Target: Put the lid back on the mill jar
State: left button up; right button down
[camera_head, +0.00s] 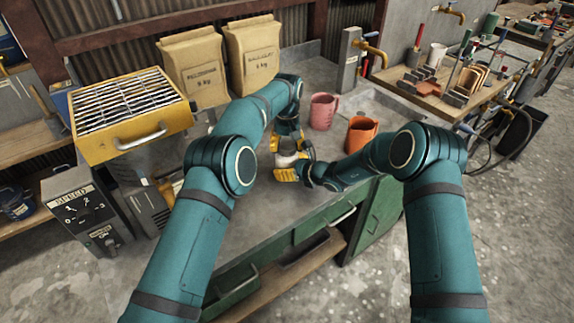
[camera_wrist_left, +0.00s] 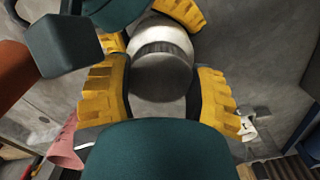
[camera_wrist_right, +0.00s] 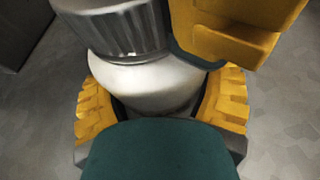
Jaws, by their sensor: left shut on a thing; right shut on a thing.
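The mill jar (camera_head: 287,161) is a pale rounded vessel standing on the grey bench, and its body also shows in the right wrist view (camera_wrist_right: 150,82). The metal lid (camera_wrist_right: 118,30) has a ridged side and sits at the jar's mouth, in line with it; I cannot tell whether it is fully seated. In the left wrist view the lid (camera_wrist_left: 160,75) shows its plain grey top. My left gripper (camera_head: 290,145) is shut on the lid from above. My right gripper (camera_head: 293,171) is shut around the jar's body, below the left one.
A pink jug (camera_head: 323,111) and an orange jug (camera_head: 361,134) stand right of the jar. Two paper sacks (camera_head: 252,55) stand behind. A yellow grated machine (camera_head: 130,115) and a speed control box (camera_head: 85,212) are at left. A tap (camera_head: 371,50) rises at back right.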

pick_arm(q)
jog(key=shift+m, duration=0.9)
jog(key=o, duration=1.3)
jog(key=shift+d+r, duration=0.1)
jog(key=shift+r, duration=0.05)
